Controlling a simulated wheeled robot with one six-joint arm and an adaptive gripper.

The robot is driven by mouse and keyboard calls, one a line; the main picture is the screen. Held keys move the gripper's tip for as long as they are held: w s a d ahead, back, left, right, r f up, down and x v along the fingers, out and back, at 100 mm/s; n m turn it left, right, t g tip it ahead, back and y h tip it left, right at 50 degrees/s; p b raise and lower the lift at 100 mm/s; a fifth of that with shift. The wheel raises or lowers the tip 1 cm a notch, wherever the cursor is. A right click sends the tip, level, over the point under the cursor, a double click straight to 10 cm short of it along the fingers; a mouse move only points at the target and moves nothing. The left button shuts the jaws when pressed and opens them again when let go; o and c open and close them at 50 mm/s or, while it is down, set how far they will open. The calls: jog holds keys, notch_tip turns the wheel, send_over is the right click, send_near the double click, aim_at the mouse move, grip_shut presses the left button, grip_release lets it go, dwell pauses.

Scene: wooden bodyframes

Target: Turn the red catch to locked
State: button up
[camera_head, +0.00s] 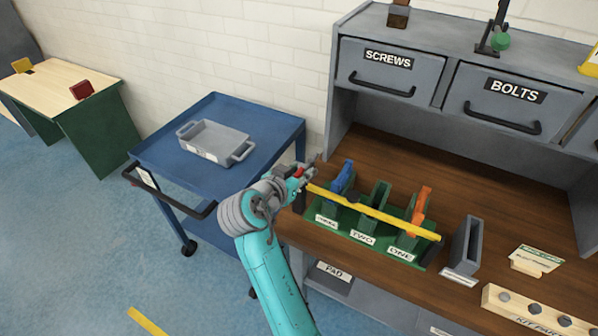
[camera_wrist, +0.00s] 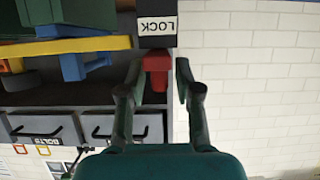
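The red catch (camera_wrist: 156,74) hangs from a dark block with a white LOCK label (camera_wrist: 157,27) in the upside-down wrist view. In the head view the red catch (camera_head: 299,172) is a small red spot by the left end of the yellow bar (camera_head: 375,213). My gripper (camera_wrist: 159,68) is open, one finger on each side of the catch in the picture. The catch appears nearer the left finger; contact cannot be told. In the head view my gripper (camera_head: 308,173) partly hides the catch and its mount.
The yellow bar crosses a green rack (camera_head: 428,257) with numbered labels, a blue piece (camera_head: 341,178) and an orange piece (camera_head: 420,205). A grey holder (camera_head: 467,243) stands to its right. A blue cart (camera_head: 160,150) bearing a grey tray (camera_head: 215,137) is to the left.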

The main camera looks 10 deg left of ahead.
grip_shut()
jog(key=shift+n+y, duration=0.4)
jog(key=shift+y, duration=0.1)
jog(key=n+y, duration=0.4)
jog(key=y, duration=0.1)
jog(key=shift+d+n+t, duration=0.15)
jog(key=shift+n+t, duration=0.15)
jog(key=n+g+y, duration=0.1)
jog(key=n+y, duration=0.1)
jog(key=y, duration=0.1)
jog(key=n+g+y, duration=0.1)
jog(key=n+y, duration=0.2)
jog(key=shift+n+g+y, duration=1.8)
jog(key=shift+n+g, duration=0.1)
jog(key=shift+n, duration=0.3)
jog(key=shift+f, duration=0.1)
jog(key=shift+o, duration=1.7)
grip_release()
